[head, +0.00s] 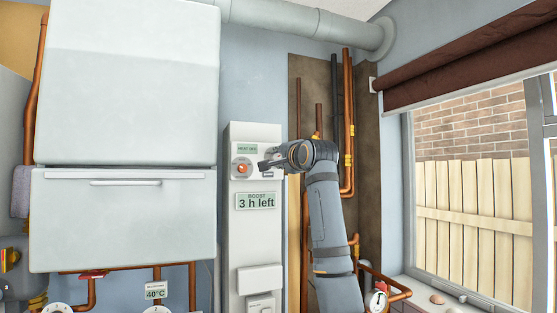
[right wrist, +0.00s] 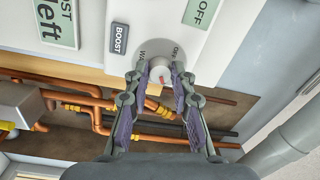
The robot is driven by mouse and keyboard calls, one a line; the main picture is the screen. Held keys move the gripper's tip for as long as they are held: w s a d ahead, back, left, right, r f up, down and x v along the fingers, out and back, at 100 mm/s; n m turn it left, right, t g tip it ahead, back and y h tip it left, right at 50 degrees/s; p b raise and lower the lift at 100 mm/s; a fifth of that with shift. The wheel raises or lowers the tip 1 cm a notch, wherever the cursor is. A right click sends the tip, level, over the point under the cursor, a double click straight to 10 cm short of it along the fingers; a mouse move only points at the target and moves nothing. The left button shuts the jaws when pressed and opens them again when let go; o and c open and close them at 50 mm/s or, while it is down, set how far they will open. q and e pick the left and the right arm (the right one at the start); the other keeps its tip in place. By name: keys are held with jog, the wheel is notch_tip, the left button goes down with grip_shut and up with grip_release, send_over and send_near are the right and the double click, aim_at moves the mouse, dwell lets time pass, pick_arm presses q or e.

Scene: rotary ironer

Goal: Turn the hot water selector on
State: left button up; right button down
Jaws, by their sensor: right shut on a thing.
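The white control panel (head: 235,220) is upright on the wall in the middle of the head view. A round knob with a red centre (head: 242,168) is at its upper left, below a small green display (head: 247,148) that seems to read "HEAT OFF". My right gripper (head: 266,164) reaches in from the right and covers the second knob there. In the right wrist view, its fingers stand on either side of this grey selector knob (right wrist: 160,73), which has a red mark, and are shut on it. A green display (right wrist: 201,12) near this knob reads "OFF". My left gripper is not in view.
A green display (head: 256,201) reads "BOOST 3 h left"; a dark BOOST button (right wrist: 120,39) is near the gripped knob. A large white cabinet (head: 125,90) stands left of the panel. Copper pipes (head: 347,110) run behind my right arm; a window (head: 475,190) is at right.

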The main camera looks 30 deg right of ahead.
jog(key=c, duration=1.1)
grip_release()
jog(key=shift+s, duration=0.15)
jog(key=v, duration=1.1)
jog(key=shift+s+a+f, duration=0.1)
jog(key=shift+s, duration=0.25)
